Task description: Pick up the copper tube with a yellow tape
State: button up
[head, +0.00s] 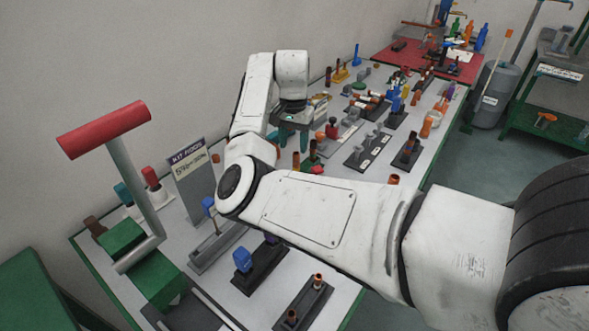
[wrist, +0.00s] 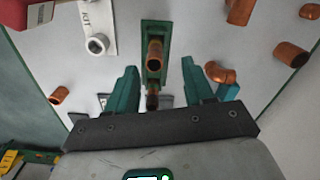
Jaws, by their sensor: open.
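My gripper (wrist: 160,66) has its two teal fingers apart in the wrist view. An upright copper tube (wrist: 155,52) in a green holder (wrist: 154,24) shows between and just beyond the fingertips. A second copper piece (wrist: 152,101) shows lower between the fingers, nearer the palm. I cannot make out yellow tape on either one. In the head view my gripper (head: 294,146) points down over the far-left side of the grey table, with nothing seen in it. A copper piece (head: 296,160) shows just below it. My arm hides part of the table there.
A copper elbow (wrist: 220,73) lies close outside the right finger. Other loose copper pieces (wrist: 290,55) and a white fitting (wrist: 96,44) lie around. In the head view, dark holders with parts (head: 367,148) stand to the right. A red-handled lever (head: 104,128) rises at left.

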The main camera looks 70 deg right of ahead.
aim_at(296, 163)
notch_tip(296, 163, down, 3)
jog(key=shift+r, duration=0.15)
jog(key=shift+s+f+p, duration=0.2)
jog(key=shift+f+p, duration=0.05)
jog(key=shift+f, duration=1.05)
jog(key=shift+s+f+p, duration=0.2)
jog(key=shift+f, duration=1.1)
jog(key=shift+c, duration=0.3)
jog(key=shift+d, duration=0.1)
grip_shut()
